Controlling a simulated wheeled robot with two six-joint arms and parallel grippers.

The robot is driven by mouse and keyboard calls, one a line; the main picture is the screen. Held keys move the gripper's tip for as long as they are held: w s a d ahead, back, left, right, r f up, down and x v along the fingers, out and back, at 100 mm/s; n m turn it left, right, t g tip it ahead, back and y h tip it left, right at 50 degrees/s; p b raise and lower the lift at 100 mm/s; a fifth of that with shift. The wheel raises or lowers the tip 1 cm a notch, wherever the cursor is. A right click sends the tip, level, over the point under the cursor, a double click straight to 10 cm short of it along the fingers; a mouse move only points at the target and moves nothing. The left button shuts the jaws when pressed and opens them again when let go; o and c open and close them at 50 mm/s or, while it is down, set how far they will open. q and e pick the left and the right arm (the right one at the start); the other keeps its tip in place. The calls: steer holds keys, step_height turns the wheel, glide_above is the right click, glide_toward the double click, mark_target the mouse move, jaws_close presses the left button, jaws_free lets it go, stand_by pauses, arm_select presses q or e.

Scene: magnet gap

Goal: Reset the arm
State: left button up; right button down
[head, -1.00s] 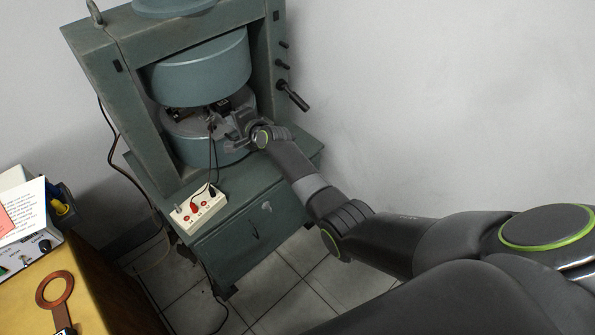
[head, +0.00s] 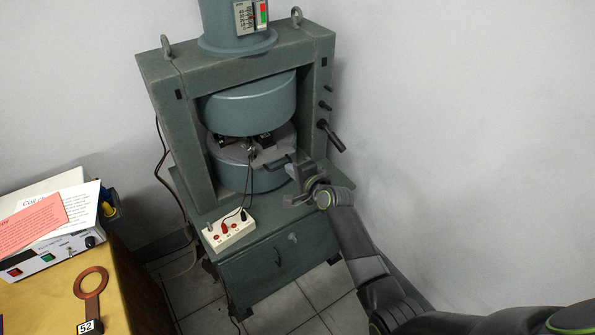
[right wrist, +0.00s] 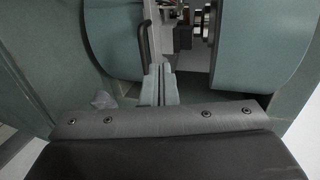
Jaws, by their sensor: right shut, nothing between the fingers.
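My right gripper (head: 291,183) is shut and empty. It is just outside the front right of the lower pole (head: 243,177) of the green magnet, whose upper pole (head: 250,108) hangs above the gap. In the right wrist view its two fingers (right wrist: 158,72) lie side by side and point toward the gap. A dark handle (head: 277,163) sticks out of the gap just left of the gripper; it also shows beside the fingertips in the right wrist view (right wrist: 141,45). Whether they touch is hard to tell. My left gripper is not in view.
A white terminal box (head: 228,232) with dark leads up to the gap sits on the magnet's base. A wooden table (head: 125,290) at left carries an instrument (head: 60,252), papers and a copper ring piece (head: 91,284). The space right of the magnet is clear.

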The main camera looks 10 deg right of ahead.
steer(key=s+d+f+n+g+h+p, duration=0.1)
steer(key=s+d+f+n+g+h, duration=0.3)
steer(key=s+f, duration=0.85)
steer(key=s+d+f+n+g, duration=0.15)
steer(key=s+d+f, duration=0.45)
steer(key=s+f, duration=0.7)
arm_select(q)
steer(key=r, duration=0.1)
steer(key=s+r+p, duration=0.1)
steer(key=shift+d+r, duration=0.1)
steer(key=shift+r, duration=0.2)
arm_select(e)
steer(key=s+d+f+n+g, duration=0.2)
steer(key=s+f, duration=0.3)
steer(key=s, duration=0.6)
steer(key=s+d+f+n+g+h, duration=0.1)
steer(key=s+f, duration=0.5)
steer(key=s, duration=0.6)
steer(key=s+d+f+n+g+h, duration=0.1)
steer(key=s+d+f+n+g, duration=0.3)
steer(key=s, duration=0.7)
steer(key=shift+s+f+n, duration=0.35)
steer(key=shift+f+n, duration=0.2)
steer(key=shift+f, duration=0.1)
